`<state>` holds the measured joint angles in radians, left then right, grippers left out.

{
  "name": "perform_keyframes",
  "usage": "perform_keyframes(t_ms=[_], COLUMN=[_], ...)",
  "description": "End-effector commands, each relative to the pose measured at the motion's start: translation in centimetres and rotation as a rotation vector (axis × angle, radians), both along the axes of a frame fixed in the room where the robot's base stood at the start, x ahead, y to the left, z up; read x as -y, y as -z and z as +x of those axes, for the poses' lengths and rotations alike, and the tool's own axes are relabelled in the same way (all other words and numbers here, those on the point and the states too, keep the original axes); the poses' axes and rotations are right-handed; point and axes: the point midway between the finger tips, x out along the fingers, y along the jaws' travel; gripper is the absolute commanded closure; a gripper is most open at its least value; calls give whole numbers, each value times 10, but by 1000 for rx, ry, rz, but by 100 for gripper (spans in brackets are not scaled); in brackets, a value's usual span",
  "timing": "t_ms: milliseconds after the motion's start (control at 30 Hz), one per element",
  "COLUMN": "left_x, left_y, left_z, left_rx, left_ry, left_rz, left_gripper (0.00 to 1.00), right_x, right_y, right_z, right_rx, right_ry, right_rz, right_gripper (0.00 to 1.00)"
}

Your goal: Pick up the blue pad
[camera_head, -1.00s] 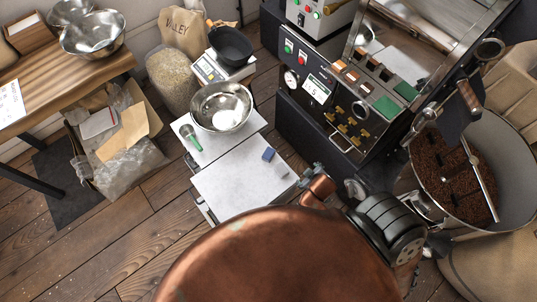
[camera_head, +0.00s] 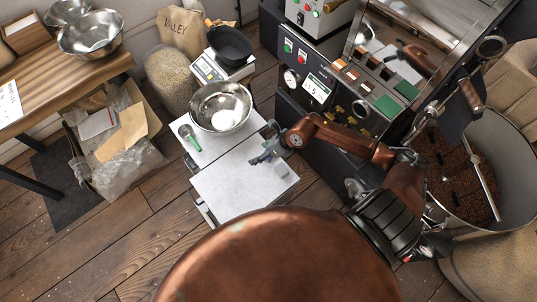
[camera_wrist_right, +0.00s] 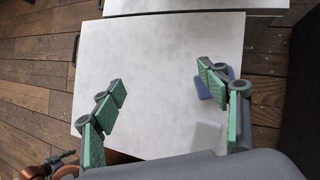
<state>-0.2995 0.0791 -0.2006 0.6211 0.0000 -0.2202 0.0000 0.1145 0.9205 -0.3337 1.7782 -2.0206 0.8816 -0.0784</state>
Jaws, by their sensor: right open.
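The blue pad (camera_wrist_right: 202,90) lies on the white top of the low table (camera_wrist_right: 150,40). In the right wrist view it is partly covered by one finger of my right gripper (camera_wrist_right: 162,86). That finger is over or beside the pad; I cannot tell if they touch. The fingers are spread, with bare tabletop between them. In the head view my right gripper (camera_head: 263,157) is over the low table (camera_head: 225,190) and hides most or all of the pad. My left gripper is not in view.
A pale grey block (camera_head: 281,170) lies close to my right gripper. A steel bowl (camera_head: 220,108) and a green-handled scoop (camera_head: 190,137) are behind the white top. The control panel (camera_head: 318,90) stands to the right. My copper-coloured body fills the bottom.

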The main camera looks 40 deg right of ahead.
Motion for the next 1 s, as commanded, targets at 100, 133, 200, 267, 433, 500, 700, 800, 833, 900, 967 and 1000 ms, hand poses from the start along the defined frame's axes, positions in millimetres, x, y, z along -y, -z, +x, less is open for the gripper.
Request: perform_keyframes(t_ms=[100,133,200,267,433,500,700,800,833,900,967,1000], left_x=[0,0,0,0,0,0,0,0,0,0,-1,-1], left_y=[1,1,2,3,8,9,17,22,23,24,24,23], left_z=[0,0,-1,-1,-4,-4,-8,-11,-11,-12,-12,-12], left_rx=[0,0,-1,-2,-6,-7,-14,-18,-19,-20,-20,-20], left_ry=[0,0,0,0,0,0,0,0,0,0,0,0], left_rz=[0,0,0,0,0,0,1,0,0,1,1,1], left_gripper=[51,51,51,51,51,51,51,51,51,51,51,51], right_x=[48,56,67,70,67,66,62,60,59,58,58,58], right_y=[17,20,25,31,49,53,77,92,95,99,99,99], right_z=[-3,-4,-4,-3,2,3,5,10,11,13,14,14], right_rx=[-48,-55,-68,-74,-75,-75,-76,-75,-75,-74,-73,-73], right_ry=[-40,-44,-50,-52,-52,-51,-51,-51,-51,-51,-52,-52], right_rz=[-190,-219,-262,-275,-276,-275,-273,-271,-271,-272,-274,-274], right_gripper=[32,32,32,32,32,32,32,32,32,32,32,32])
